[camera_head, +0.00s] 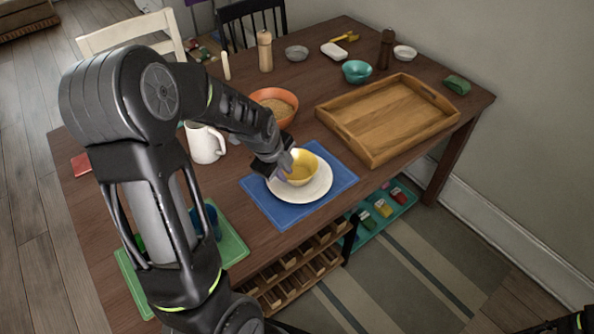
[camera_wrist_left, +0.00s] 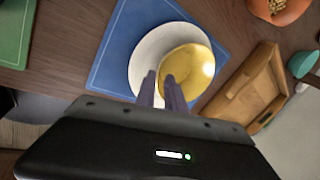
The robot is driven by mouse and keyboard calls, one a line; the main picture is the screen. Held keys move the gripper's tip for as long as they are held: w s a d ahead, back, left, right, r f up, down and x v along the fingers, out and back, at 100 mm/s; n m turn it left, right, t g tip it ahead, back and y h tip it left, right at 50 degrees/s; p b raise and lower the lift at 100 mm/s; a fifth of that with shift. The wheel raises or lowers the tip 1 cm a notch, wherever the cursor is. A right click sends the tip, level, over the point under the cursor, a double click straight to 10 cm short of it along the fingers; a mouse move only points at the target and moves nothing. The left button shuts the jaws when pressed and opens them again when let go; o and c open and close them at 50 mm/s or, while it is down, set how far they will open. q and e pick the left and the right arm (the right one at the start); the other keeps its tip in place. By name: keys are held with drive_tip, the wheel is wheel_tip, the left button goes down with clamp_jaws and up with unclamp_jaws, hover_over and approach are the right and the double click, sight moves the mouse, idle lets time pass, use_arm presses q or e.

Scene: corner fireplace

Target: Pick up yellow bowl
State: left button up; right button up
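The yellow bowl (camera_head: 303,168) is on a white plate (camera_head: 318,189), which lies on a blue mat (camera_head: 262,206) on the table. My left gripper (camera_head: 287,166) is at the left side of the bowl. In the left wrist view, its two purple-grey fingers (camera_wrist_left: 160,88) straddle the rim of the bowl (camera_wrist_left: 190,65), one outside and one over the inside. A narrow gap shows between the fingers, so they look partly open. Contact with the rim cannot be made out. My right gripper is not in view; only a dark arm part shows at the lower right.
An orange bowl (camera_head: 274,98) stands behind the yellow bowl, and a white pitcher (camera_head: 206,146) to the left. A wooden tray (camera_head: 376,150) lies to the right. A green mat (camera_head: 233,247) is at the front left. A teal bowl (camera_head: 356,71) stands farther back.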

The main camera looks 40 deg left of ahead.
sight(288, 178)
use_arm(q)
drive_tip(key=p+x, duration=0.1)
drive_tip(key=x, duration=0.4)
drive_tip(key=shift+f, duration=0.1)
drive_tip(key=shift+c, duration=0.2)
clamp_jaws()
drive_tip(key=shift+w, duration=0.1)
idle(1.6)
wheel_tip(288, 178, up, 10)
drive_tip(key=shift+r+b, duration=0.1)
drive_tip(key=shift+b, duration=0.35)
idle(0.5)
